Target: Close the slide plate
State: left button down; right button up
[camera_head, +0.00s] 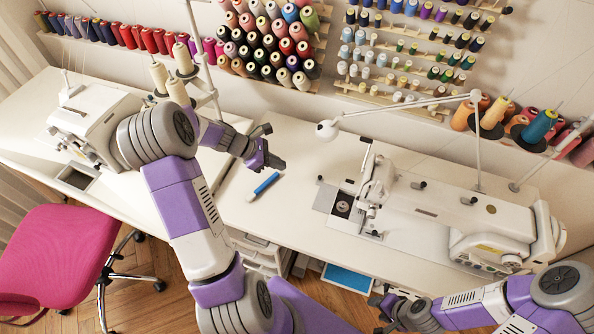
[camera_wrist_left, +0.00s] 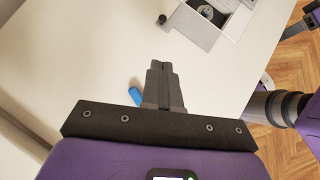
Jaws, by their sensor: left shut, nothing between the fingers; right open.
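The slide plate (camera_head: 324,198) is a flat grey plate at the left end of the right-hand sewing machine (camera_head: 440,210). Beside it a dark opening (camera_head: 343,207) shows round metal parts inside. In the left wrist view the plate (camera_wrist_left: 190,30) and the opening (camera_wrist_left: 208,10) are at the top, beyond my fingertips. My left gripper (camera_head: 279,163) is shut and empty above the white table (camera_head: 290,215), to the left of the plate and apart from it. It also shows in the left wrist view (camera_wrist_left: 158,66). My right gripper (camera_head: 378,300) is open, low in front of the table edge.
A blue-and-white object (camera_head: 264,186) lies on the table close below my left gripper. A lamp (camera_head: 327,130) stands behind the machine. Another sewing machine (camera_head: 95,120) is at the left, and a pink chair (camera_head: 55,255) stands in front. The table between gripper and plate is clear.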

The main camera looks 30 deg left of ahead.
pick_arm(q)
jog(key=b, duration=0.2)
send_near(318, 178)
notch_tip(318, 178, down, 3)
jog(key=shift+a+f, duration=0.1)
jog(key=shift+f, duration=0.1)
jog(key=w+d, duration=0.1)
jog(key=w+d+f+b, duration=0.1)
jog(key=shift+w+d+f, duration=0.15)
jog(key=shift+d, duration=0.1)
jog(key=shift+w+d, duration=0.35)
jog(key=d, duration=0.2)
jog(key=w+d, duration=0.1)
jog(key=d, duration=0.4)
jog(key=shift+w+b, duration=0.3)
